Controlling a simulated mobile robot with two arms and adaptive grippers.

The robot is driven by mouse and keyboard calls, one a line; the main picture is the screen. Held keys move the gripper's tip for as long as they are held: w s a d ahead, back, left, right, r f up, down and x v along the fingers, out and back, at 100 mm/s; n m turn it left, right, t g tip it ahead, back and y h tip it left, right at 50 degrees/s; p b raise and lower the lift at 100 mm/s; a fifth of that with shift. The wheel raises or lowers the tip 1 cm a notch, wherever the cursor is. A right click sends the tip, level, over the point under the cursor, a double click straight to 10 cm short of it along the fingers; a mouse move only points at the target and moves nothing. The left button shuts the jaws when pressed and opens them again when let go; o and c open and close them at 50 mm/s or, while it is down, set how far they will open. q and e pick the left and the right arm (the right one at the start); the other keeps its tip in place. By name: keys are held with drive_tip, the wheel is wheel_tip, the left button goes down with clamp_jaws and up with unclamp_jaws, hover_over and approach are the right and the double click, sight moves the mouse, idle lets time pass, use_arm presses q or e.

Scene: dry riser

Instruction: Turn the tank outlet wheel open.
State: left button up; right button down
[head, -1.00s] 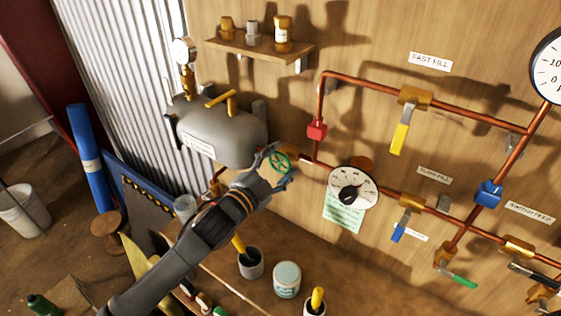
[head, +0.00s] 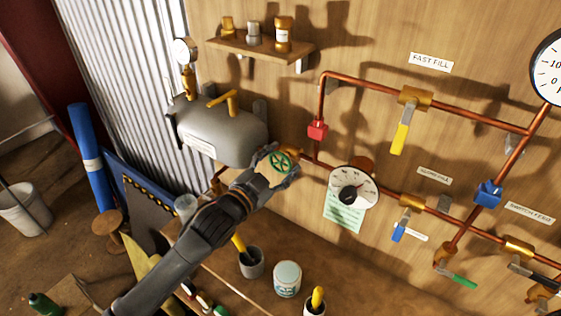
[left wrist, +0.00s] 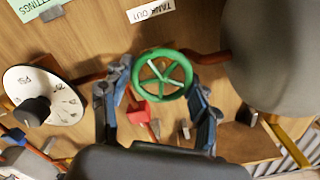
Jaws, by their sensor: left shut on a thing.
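The tank outlet wheel is a green spoked handwheel (head: 279,162) on the copper pipe just right of the grey tank (head: 225,132). It also shows in the left wrist view (left wrist: 163,92), below a label reading "TANK OUT" (left wrist: 150,10). My left gripper (head: 275,168) is at the wheel, its fingers on either side of the rim and shut on it. In the left wrist view the blue-grey fingers (left wrist: 160,100) flank the wheel left and right. My right gripper is not in view.
A dial (head: 352,188) with a green note (head: 342,213) sits right of the wheel. A yellow-handled valve (head: 399,137) and blue-handled valve (head: 399,232) are farther right. A shelf (head: 258,47) hangs above the tank. Cups and a white jar (head: 287,279) stand on the bench below.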

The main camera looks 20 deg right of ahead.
use_arm(q)
drive_tip(key=o, duration=1.1)
drive_tip(key=shift+o, duration=0.2)
drive_tip(key=v, duration=1.2)
